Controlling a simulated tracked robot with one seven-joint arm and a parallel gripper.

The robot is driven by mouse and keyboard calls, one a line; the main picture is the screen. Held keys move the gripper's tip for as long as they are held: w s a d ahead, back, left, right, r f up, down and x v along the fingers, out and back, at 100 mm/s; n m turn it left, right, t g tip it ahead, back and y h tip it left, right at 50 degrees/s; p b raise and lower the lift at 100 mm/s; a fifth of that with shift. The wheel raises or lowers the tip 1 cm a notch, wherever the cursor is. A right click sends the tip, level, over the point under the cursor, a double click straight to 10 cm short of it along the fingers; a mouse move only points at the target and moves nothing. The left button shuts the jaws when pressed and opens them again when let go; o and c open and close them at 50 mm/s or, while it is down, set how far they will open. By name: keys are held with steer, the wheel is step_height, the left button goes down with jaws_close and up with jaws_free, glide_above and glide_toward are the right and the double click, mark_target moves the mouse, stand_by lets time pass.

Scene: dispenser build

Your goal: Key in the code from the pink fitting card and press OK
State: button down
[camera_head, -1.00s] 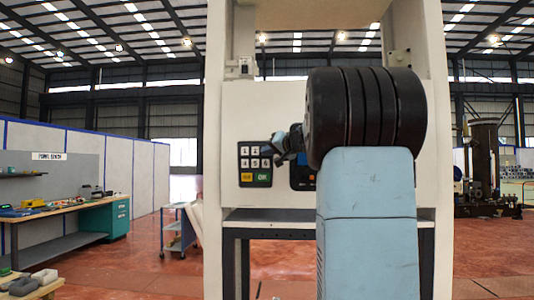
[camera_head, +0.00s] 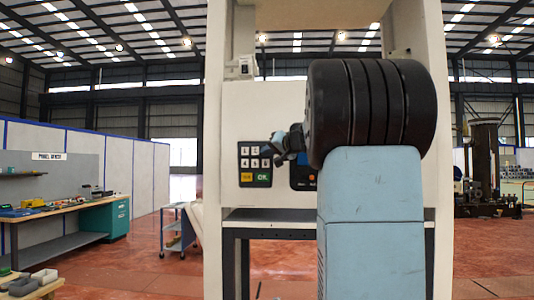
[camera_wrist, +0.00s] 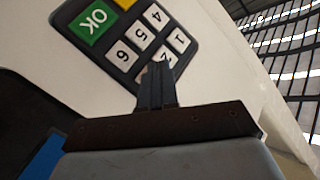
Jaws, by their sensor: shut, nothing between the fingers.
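The dark keypad (camera_head: 255,163) is on the white front panel of the dispenser. It also shows rotated in the wrist view (camera_wrist: 195,43), with number keys, a green OK key (camera_wrist: 93,20) and a yellow key (camera_wrist: 124,3). My gripper (camera_wrist: 157,68) is shut and empty, its fingertips over the lower key row. They overlap the 2 key (camera_wrist: 166,57) and largely hide the key beside it. I cannot tell whether they touch a key. In the head view my gripper (camera_head: 279,147) is just right of the keypad. I see no pink fitting card.
A dark panel with a blue screen (camera_head: 302,172) sits right of the keypad, partly behind my arm. A shelf (camera_head: 270,215) juts out below. White frame posts (camera_head: 215,120) stand on both sides. A cart (camera_head: 178,230) and a workbench (camera_head: 70,210) are at the left.

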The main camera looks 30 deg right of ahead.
steer(key=s+a, duration=0.1)
steer(key=s, duration=0.1)
steer(key=s+a, duration=0.1)
steer(key=s, duration=0.1)
steer(key=shift+a, duration=0.4)
stand_by(0.7)
